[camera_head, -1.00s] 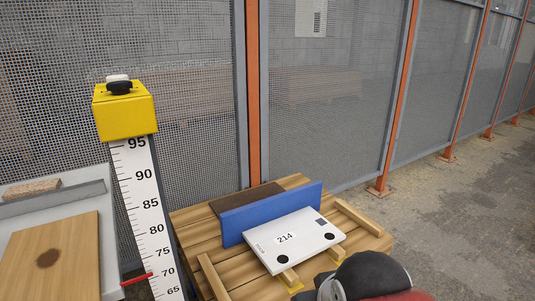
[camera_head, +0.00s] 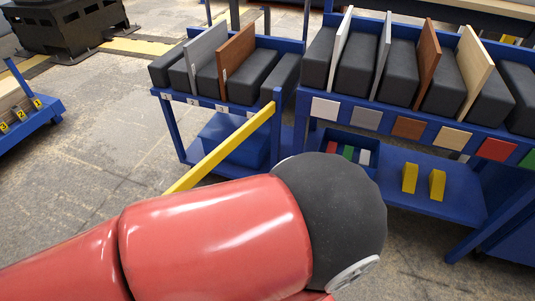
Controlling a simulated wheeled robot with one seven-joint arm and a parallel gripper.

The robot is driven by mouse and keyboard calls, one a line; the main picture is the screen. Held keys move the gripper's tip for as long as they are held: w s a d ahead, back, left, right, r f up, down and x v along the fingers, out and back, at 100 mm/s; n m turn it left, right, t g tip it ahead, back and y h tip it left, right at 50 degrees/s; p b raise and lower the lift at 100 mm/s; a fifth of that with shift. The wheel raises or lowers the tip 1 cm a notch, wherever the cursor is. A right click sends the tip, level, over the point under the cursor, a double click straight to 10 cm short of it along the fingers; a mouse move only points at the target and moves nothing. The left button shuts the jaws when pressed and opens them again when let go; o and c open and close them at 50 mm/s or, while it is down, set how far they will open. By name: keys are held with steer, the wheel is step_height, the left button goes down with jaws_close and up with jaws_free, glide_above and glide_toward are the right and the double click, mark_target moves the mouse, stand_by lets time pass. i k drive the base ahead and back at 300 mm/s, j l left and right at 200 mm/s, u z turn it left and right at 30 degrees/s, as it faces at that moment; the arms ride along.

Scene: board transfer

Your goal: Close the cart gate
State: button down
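A blue cart (camera_head: 172,128) with dark padded slots stands at upper middle. A grey board (camera_head: 205,50) and a brown board (camera_head: 236,50) stand upright in its slots. A long yellow bar (camera_head: 222,148), which looks like the gate, runs from the top of the cart's blue front post (camera_head: 276,125) down and left, sticking out from the cart over the floor. Its lower left end meets the edge of my red arm, so I cannot tell whether they touch or where the bar ends. My gripper is out of view.
A blue rack (camera_head: 395,112) with white, grey, brown and pale boards stands at the right. Its lower shelf (camera_head: 455,203) holds two yellow blocks (camera_head: 410,178) and a bin of coloured pieces. Another blue cart (camera_head: 42,120) is at far left. Floor (camera_head: 95,140) between is clear.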

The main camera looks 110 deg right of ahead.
mark_target(189, 179)
steer(key=z, duration=1)
steer(key=k+z, duration=0.1)
steer(key=z, duration=0.4)
steer(key=l+z, duration=0.1)
steer(key=z, duration=0.9)
steer(key=l+z, duration=0.1)
steer(key=z, duration=0.85)
steer(key=k+l+z, duration=0.25)
steer(key=k+l, duration=0.45)
steer(key=k, duration=0.1)
